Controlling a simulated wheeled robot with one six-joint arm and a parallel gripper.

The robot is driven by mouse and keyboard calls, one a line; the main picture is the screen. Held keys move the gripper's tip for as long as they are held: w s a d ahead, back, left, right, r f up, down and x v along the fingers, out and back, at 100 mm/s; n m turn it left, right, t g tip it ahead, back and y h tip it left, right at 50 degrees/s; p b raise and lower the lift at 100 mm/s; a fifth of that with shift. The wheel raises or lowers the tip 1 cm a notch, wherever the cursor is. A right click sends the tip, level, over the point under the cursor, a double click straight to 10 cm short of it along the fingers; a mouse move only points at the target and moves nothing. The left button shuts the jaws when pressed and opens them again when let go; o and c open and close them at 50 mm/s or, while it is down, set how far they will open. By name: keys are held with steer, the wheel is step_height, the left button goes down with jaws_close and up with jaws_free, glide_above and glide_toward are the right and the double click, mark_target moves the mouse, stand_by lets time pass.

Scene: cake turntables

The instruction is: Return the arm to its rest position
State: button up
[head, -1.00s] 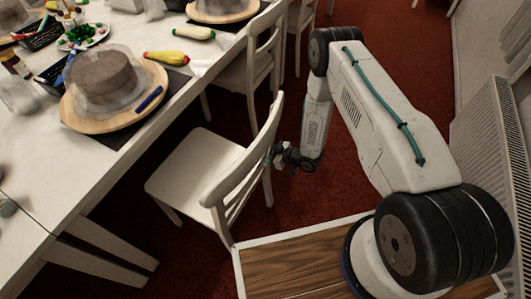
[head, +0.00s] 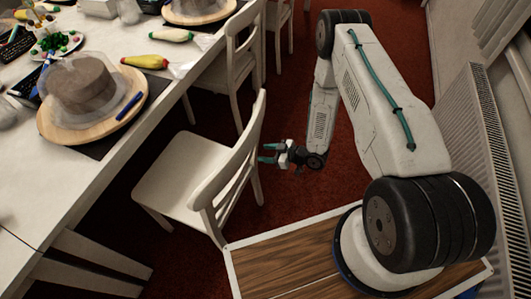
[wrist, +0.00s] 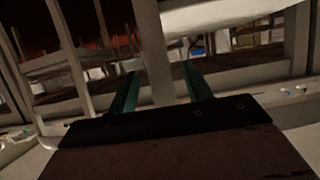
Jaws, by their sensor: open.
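My gripper (head: 268,154) hangs low in the head view, beside the back of the nearest white chair (head: 238,165). Its two teal fingers are apart and nothing shows between them as held. In the wrist view the teal fingers (wrist: 160,88) point toward pale upright bars, likely the chair's back. I cannot tell whether the fingers touch the chair. My arm is bent, with the upper link raised and the forearm hanging down.
A long white table (head: 60,190) on the left bears a cake on a round wooden turntable (head: 95,130) and piping bags (head: 145,62). A second chair (head: 235,75) stands farther back. A radiator (head: 480,130) lines the right wall. Red carpet (head: 395,60) lies open behind my arm.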

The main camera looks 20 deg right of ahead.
steer(key=s+d+f+m+g+h, duration=0.2)
steer(key=s+d+f+g+h, duration=0.25)
steer(key=d+h, duration=0.2)
steer(key=s+d+r+m+g+h, duration=0.1)
steer(key=d+r+m+g+h, duration=0.3)
steer(key=r, duration=0.6)
steer(key=s+d+r+h, duration=0.1)
steer(key=d+r, duration=0.4)
steer(key=r, duration=0.4)
steer(key=s+a+r+m, duration=0.1)
steer(key=s+a+r, duration=0.2)
steer(key=s+r, duration=0.5)
steer(key=s+a+r+m+t, duration=0.1)
steer(key=s+a+r, duration=0.2)
steer(key=s+r, duration=0.5)
steer(key=s+a+r+m+y, duration=0.1)
steer(key=s+r, duration=0.7)
steer(key=r, duration=1.7)
steer(key=shift+a+m, duration=0.6)
steer(key=shift+a, duration=0.35)
